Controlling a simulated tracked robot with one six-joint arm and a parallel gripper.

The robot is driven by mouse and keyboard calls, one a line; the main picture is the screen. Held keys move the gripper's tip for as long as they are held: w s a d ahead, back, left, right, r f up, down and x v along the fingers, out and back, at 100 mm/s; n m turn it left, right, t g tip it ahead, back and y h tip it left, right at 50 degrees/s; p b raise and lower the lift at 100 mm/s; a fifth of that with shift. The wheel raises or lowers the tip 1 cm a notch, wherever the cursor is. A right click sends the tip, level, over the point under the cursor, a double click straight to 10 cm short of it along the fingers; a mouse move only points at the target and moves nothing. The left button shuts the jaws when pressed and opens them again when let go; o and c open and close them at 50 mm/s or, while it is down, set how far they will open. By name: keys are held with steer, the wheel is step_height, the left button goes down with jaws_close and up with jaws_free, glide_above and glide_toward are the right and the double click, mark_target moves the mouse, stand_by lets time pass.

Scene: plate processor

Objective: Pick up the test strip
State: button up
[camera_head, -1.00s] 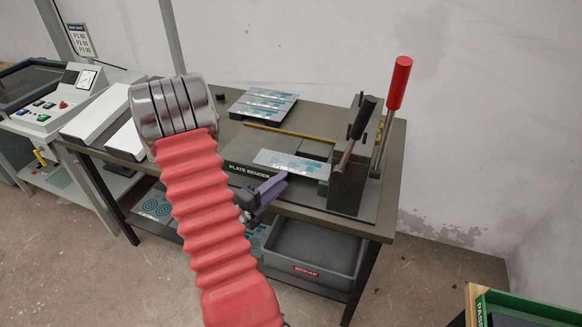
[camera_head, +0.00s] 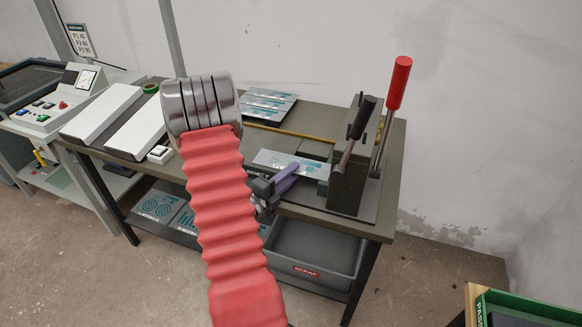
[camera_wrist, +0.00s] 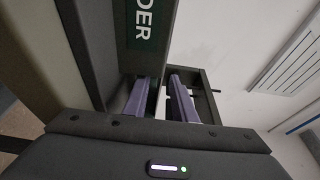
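A pale metal strip with a teal pattern, which I take as the test strip (camera_head: 308,168), lies flat on the plate bender's (camera_head: 340,190) bed, its right end at the bender's upright. My gripper (camera_head: 292,172) is at the strip's front edge, its purple fingers pointing at it. In the wrist view the two purple fingers (camera_wrist: 160,98) stand apart, with a thin pale edge in the gap that may be the strip. I cannot tell whether either finger touches it. My red arm hides part of the bender's front.
Several patterned plates (camera_head: 268,102) lie at the back of the bench. The bender's red-knobbed lever (camera_head: 399,85) and dark handle (camera_head: 362,117) rise at the right. A grey scrap bin (camera_head: 318,262) sits below. White blocks (camera_head: 137,130) and a control panel (camera_head: 58,103) are at left.

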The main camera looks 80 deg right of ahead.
steer(key=shift+s+d, duration=0.25)
steer(key=shift+d, duration=0.45)
steer(key=shift+c, duration=0.4)
jaws_close()
